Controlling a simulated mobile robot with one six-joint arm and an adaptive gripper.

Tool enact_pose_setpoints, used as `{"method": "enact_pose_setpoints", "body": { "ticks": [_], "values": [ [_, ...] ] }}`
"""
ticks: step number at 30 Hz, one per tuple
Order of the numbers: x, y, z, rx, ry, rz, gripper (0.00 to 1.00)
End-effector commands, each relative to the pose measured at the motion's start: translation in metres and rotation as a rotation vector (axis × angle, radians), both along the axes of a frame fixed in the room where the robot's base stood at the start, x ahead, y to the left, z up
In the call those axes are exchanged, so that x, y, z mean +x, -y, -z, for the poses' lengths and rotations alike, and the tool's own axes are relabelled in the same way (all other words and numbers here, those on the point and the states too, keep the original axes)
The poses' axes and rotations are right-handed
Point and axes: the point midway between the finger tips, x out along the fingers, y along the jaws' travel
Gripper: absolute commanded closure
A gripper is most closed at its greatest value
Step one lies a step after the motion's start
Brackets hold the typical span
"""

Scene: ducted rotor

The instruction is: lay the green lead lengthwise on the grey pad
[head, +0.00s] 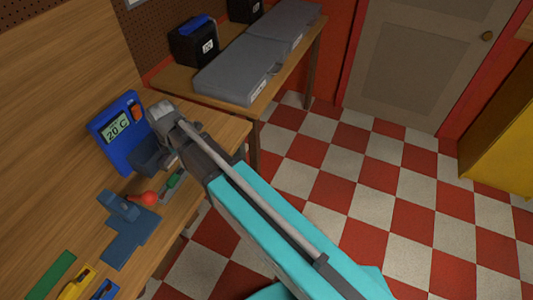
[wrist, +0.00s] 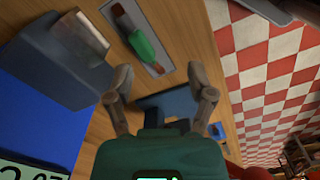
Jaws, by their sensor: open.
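The green lead (wrist: 142,46) lies on the grey pad (wrist: 156,70) on the bench in the wrist view, running roughly along the pad's length. In the picture, the lead appears above and between the fingertips, apart from both. The height of the gripper over the pad is hard to tell.
A blue fixture (head: 128,235) and a red ball (head: 150,198) are near the pad. The checkered floor (head: 350,185) is open.

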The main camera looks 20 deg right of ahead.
Motion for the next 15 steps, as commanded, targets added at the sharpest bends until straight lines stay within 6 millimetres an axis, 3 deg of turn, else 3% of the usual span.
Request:
{"method": "enact_pose_setpoints", "body": {
  "ticks": [3, 15],
  "values": [
    [-0.003, 0.043, 0.0, 0.0, 0.0, 0.238, 0.3],
    [-0.021, 0.167, 0.0, 0.0, 0.001, 1.066, 0.3]
  ]
}}
